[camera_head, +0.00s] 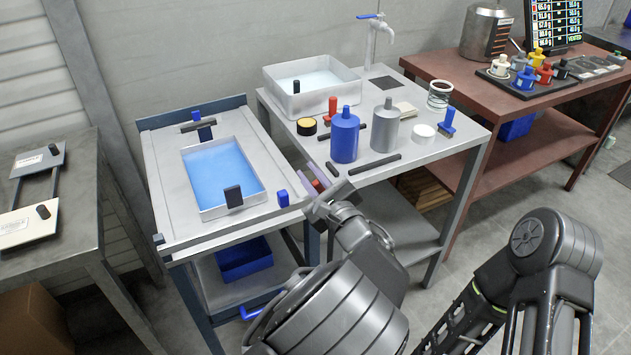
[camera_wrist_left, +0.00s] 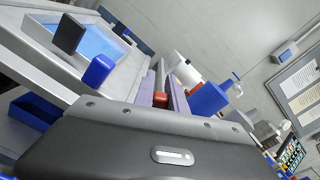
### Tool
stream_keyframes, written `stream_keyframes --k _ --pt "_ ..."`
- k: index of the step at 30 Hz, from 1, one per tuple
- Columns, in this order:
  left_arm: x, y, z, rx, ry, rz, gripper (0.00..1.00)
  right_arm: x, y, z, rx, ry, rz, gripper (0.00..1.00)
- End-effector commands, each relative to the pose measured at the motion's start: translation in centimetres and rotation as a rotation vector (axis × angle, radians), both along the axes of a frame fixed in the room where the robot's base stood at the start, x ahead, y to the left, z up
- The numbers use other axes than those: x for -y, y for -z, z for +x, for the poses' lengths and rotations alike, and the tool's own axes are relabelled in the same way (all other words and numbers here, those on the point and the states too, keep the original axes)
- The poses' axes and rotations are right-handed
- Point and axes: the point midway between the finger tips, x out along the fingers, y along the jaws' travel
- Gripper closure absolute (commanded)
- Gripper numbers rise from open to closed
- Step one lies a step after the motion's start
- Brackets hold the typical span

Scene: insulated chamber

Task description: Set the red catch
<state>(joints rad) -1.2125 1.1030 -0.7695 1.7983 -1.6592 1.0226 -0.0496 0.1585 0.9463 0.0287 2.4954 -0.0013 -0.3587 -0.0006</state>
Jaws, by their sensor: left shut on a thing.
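My left gripper (camera_head: 315,177) is at the right edge of the grey cart (camera_head: 165,205), beside the gap to the sink table. Its two pale purple fingers are shut on a small red piece, the red catch (camera_wrist_left: 160,99), in the left wrist view. The catch shows as a sliver of red in the head view (camera_head: 318,185); most of it is hidden by the fingers. A blue catch (camera_head: 282,198) stands upright on the cart's near right corner, left of the gripper. My right gripper is out of view.
The cart holds a blue basin (camera_head: 205,212) with dark handles. The sink table (camera_head: 440,150) carries a blue bottle (camera_head: 345,138), a grey bottle (camera_head: 384,128), a red-handled item (camera_head: 332,107) and dark bars close to the gripper. A blue bin (camera_head: 243,262) sits on the shelf below.

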Motion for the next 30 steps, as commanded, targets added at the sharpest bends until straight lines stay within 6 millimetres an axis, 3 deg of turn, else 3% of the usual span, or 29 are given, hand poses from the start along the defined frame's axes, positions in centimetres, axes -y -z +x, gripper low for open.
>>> stream_keyframes --k 1,6,21,22,30 --pt "-0.2 0.5 -0.1 0.013 0.000 -0.023 1.00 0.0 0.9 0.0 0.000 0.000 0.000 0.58" --pt "-0.5 0.6 -0.3 0.046 -0.001 -0.080 1.00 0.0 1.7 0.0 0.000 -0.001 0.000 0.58" --pt "-0.6 0.5 -0.4 0.059 0.001 -0.103 1.00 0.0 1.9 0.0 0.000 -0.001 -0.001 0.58" --pt "-0.6 0.5 -0.4 0.060 0.000 -0.103 0.81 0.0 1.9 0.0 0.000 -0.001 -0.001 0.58" --pt "-0.6 0.4 -0.4 0.060 0.000 -0.103 0.62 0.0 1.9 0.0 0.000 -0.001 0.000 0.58"
